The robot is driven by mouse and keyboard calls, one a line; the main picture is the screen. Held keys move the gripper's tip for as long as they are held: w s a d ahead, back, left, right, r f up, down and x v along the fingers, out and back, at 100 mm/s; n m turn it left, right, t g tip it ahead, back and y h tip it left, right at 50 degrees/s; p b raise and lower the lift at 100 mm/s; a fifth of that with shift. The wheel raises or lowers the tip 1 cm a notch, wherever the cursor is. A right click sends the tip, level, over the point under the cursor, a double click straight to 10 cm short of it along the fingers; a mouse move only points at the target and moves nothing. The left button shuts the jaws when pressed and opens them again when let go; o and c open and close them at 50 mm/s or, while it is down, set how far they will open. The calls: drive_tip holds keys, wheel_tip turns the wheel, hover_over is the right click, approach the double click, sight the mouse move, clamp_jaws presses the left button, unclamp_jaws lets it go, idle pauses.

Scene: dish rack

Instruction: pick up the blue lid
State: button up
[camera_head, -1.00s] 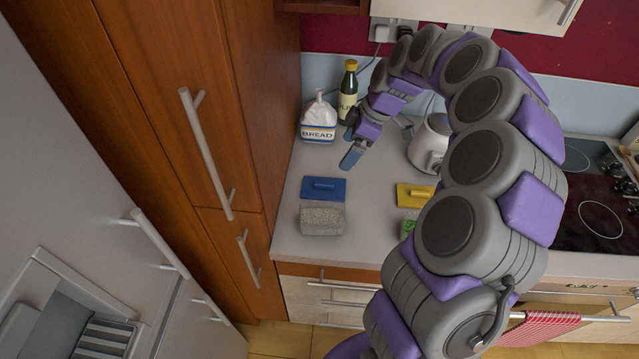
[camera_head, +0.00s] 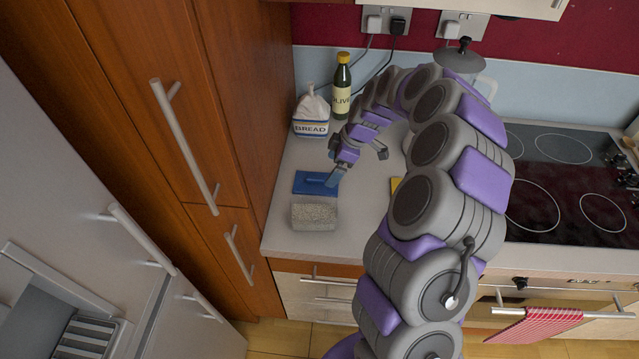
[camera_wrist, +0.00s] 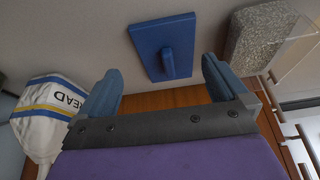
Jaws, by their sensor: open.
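The blue lid (camera_head: 316,182) lies flat on the counter, a rectangular plate with a raised bar handle. In the wrist view the blue lid (camera_wrist: 163,47) is beyond the fingertips, with its handle between the two fingers' directions. My gripper (camera_head: 336,176) is close to the lid's right side in the head view and partly overlaps it. In the wrist view my gripper (camera_wrist: 160,82) has its blue-grey fingers spread apart with nothing between them. The lid is apart from the fingers there.
A speckled grey box (camera_head: 313,215) stands just in front of the lid. A bread bag (camera_head: 311,115) and an olive bottle (camera_head: 341,88) stand behind it. A yellow lid (camera_head: 395,184) is partly hidden by my arm. A tall wooden cabinet (camera_head: 232,90) borders the counter's left.

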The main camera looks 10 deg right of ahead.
sight(319, 179)
drive_tip(key=a+f+b, duration=0.1)
drive_tip(key=a+f, duration=0.3)
drive_tip(key=shift+w+a+f+b, duration=0.15)
drive_tip(key=shift+a+f+b, duration=0.15)
drive_tip(key=shift+a+f, duration=0.1)
drive_tip(key=shift+d, duration=0.75)
drive_tip(key=shift+c, duration=1.6)
drive_tip(key=shift+a, duration=0.45)
drive_tip(key=c, duration=0.5)
